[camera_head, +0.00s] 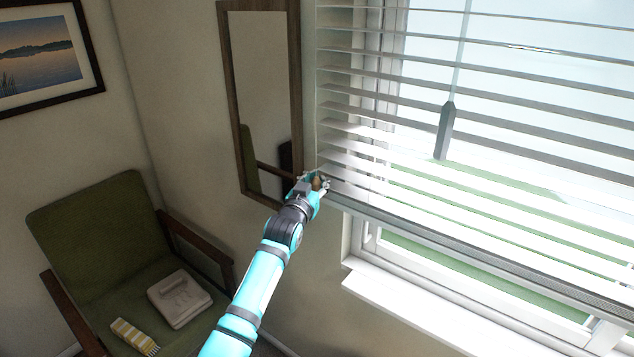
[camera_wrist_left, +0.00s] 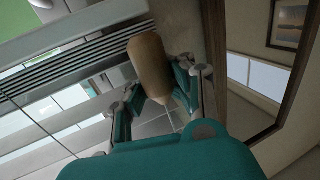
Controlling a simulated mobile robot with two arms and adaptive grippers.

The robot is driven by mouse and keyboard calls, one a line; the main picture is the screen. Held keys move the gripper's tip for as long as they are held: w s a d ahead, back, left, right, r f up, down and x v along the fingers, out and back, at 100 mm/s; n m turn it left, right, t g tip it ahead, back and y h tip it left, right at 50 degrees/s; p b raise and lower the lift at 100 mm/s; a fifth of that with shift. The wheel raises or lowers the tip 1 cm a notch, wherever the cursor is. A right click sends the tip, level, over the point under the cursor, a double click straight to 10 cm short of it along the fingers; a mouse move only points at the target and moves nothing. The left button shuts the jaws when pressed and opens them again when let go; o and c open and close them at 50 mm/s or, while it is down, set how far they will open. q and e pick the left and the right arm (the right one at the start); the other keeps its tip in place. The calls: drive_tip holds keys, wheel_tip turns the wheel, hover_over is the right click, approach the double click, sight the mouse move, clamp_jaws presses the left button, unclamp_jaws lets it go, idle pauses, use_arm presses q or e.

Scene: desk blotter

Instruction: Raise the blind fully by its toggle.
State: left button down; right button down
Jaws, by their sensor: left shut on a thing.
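The white slatted blind (camera_head: 480,130) hangs over the upper and middle part of the window in the head view. Its bottom rail (camera_head: 470,250) sits above the sill, with a gap of bare window below. My left gripper (camera_head: 316,184) is at the blind's lower left corner, shut on the brown toggle (camera_head: 318,183). In the left wrist view the toggle (camera_wrist_left: 149,66) is a tan, tapered wooden piece between the fingers (camera_wrist_left: 160,88), with a thin cord at its narrow end. The slats (camera_wrist_left: 75,75) show close beside it. My right gripper is not in view.
A grey tilt wand (camera_head: 445,130) hangs in front of the slats. A wood-framed mirror (camera_head: 262,90) is on the wall just left of the gripper. A white sill (camera_head: 430,315) juts out below. A green armchair (camera_head: 100,240) stands at lower left.

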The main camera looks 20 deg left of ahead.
use_arm(q)
drive_tip(key=shift+f, duration=0.2)
wheel_tip(320, 180, down, 5)
drive_tip(key=b, duration=0.3)
drive_tip(key=shift+f+b, duration=0.2)
drive_tip(key=shift+b, duration=0.1)
drive_tip(key=shift+r, duration=0.15)
